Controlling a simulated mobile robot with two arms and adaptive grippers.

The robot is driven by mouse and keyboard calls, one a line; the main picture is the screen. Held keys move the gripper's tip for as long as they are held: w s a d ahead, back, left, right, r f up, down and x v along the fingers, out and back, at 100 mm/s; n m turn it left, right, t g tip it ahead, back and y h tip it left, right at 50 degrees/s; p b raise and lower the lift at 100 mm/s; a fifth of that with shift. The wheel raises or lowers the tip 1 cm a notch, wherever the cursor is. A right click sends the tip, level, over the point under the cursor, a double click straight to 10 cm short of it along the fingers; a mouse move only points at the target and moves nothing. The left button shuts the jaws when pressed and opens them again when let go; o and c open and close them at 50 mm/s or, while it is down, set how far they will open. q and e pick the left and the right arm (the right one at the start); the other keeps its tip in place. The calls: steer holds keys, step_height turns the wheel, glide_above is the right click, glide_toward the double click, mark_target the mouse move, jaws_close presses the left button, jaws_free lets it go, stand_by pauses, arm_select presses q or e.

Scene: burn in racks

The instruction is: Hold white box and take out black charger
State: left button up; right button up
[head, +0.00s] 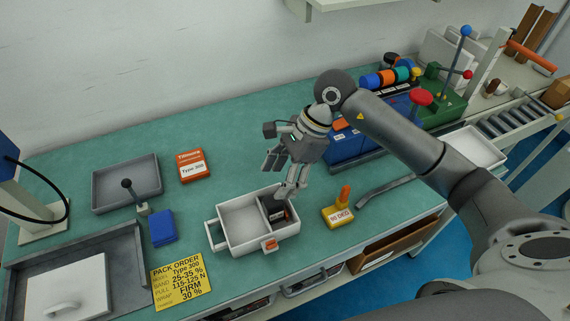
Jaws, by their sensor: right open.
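The white box (240,238) stands on the green bench near its front edge, with a handle on its left side and an orange latch (270,245) at the front. A divider splits it; the left compartment looks empty. A small dark item with a reddish part, seemingly the black charger (277,213), lies in the right compartment, partly hidden by the box wall. My right gripper (279,178) is open and empty, pointing down, with its fingers just above and behind that right compartment. Whether a fingertip touches the box rim I cannot tell. My left gripper is out of view.
A yellow "90 DEG" block (338,215) with an orange peg stands right of the box. A yellow order card (181,281) lies front left. Blue and green equipment stands behind my arm.

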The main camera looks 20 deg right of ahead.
mark_target(274, 200)
steer(key=shift+h, duration=0.5)
steer(key=x, duration=0.2)
steer(key=d+p+x, duration=0.1)
steer(key=x, duration=0.2)
steer(key=p+x, duration=0.1)
steer(key=x, duration=0.2)
steer(key=shift+d+f, duration=0.2)
steer(key=shift+f, duration=0.35)
steer(key=shift+x, duration=0.85)
